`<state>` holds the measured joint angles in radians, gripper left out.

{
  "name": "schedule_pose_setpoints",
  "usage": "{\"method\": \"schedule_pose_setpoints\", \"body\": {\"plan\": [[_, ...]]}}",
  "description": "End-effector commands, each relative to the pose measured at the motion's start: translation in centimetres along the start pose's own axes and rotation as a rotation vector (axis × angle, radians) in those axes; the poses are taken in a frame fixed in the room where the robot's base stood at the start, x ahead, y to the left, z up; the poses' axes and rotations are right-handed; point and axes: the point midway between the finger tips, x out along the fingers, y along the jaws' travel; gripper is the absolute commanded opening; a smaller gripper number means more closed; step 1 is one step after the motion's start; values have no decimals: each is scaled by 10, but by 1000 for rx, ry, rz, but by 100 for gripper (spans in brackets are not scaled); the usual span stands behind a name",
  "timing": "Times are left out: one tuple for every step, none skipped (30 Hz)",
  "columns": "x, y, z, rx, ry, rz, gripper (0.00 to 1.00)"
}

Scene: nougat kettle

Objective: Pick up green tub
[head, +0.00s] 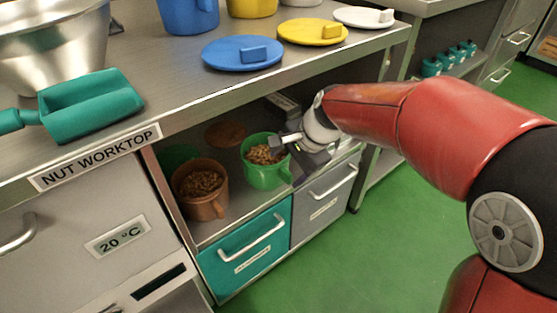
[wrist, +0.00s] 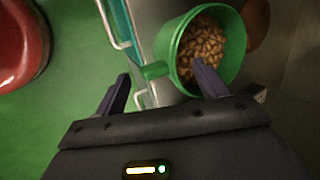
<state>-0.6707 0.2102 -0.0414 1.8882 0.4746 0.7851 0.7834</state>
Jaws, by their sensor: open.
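The green tub (head: 262,176) holds brown nuts and stands on the shelf under the nut worktop. In the wrist view the tub (wrist: 183,50) shows its open top, with its handle (wrist: 154,71) sticking out to the left. My gripper (head: 287,146) is at the right side of the tub in the head view. In the wrist view my gripper (wrist: 161,70) is open, with one finger on each side of the handle's direction. The right finger overlaps the tub's rim in the picture; I cannot tell if they touch.
A brown tub (head: 200,188) of nuts stands left of the green tub on the shelf. The worktop (head: 180,98) hangs over the shelf, carrying a teal scoop (head: 92,104), a blue lid (head: 243,54) and a yellow lid (head: 312,32). Drawers lie below; green floor (head: 350,260) is free.

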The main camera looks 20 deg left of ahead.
Motion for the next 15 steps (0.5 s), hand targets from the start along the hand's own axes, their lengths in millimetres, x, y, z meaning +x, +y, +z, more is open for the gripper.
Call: {"method": "schedule_pose_setpoints", "body": {"plan": [[8, 1, 0, 0, -1, 2, 73], [10, 1, 0, 0, -1, 2, 73], [13, 2, -1, 0, -1, 2, 73], [15, 2, -1, 1, 0, 2, 73], [17, 2, -2, 1, 0, 1, 73], [21, 3, -3, 1, 0, 2, 73], [25, 4, -4, 2, 0, 3, 73], [29, 5, -4, 2, 0, 4, 73], [35, 6, -6, 1, -1, 4, 73], [40, 7, -6, 1, 0, 4, 73], [45, 8, -7, 2, 0, 4, 73], [51, 8, -7, 0, -1, 5, 73], [55, 7, -7, -1, 0, 4, 73], [58, 7, -7, -1, 0, 3, 73], [62, 7, -7, -1, 0, 3, 73]]}}
